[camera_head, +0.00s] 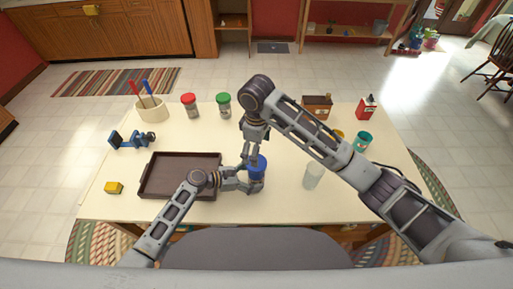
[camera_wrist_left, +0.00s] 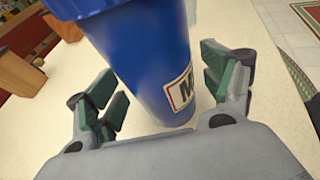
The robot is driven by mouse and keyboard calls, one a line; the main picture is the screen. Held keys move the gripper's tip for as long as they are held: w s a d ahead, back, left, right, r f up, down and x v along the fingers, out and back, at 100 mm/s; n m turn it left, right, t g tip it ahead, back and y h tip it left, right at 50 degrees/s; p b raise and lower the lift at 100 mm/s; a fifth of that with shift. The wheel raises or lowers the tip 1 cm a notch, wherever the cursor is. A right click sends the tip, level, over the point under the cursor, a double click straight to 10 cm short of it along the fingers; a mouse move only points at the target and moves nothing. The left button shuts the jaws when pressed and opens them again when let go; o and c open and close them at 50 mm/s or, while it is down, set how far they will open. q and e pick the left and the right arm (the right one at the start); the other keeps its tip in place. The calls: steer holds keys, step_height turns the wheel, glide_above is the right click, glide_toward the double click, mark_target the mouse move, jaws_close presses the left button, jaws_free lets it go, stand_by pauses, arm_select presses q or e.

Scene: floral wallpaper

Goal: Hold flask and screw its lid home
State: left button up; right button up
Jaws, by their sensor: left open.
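The blue flask (camera_head: 257,171) stands on the table, right of the brown tray. In the left wrist view the flask (camera_wrist_left: 150,65) shows a label and lies between the fingers. My left gripper (camera_head: 247,183) is open around the flask's lower body; the fingers (camera_wrist_left: 165,98) stand apart with the flask between them. My right gripper (camera_head: 250,156) comes down from above at the flask's top. Its fingers are small and overlap the flask, so I cannot tell if they grip a lid. The lid is not clearly distinguishable.
The brown tray (camera_head: 154,188) is left of the flask; a pale translucent cylinder (camera_head: 314,175) is to its right. Red-lidded (camera_head: 190,106) and green-lidded (camera_head: 224,105) jars stand behind. A teal can (camera_head: 362,141) is at right. The table front is clear.

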arm_select(q)
steer(key=v, duration=1.1)
stand_by(0.6)
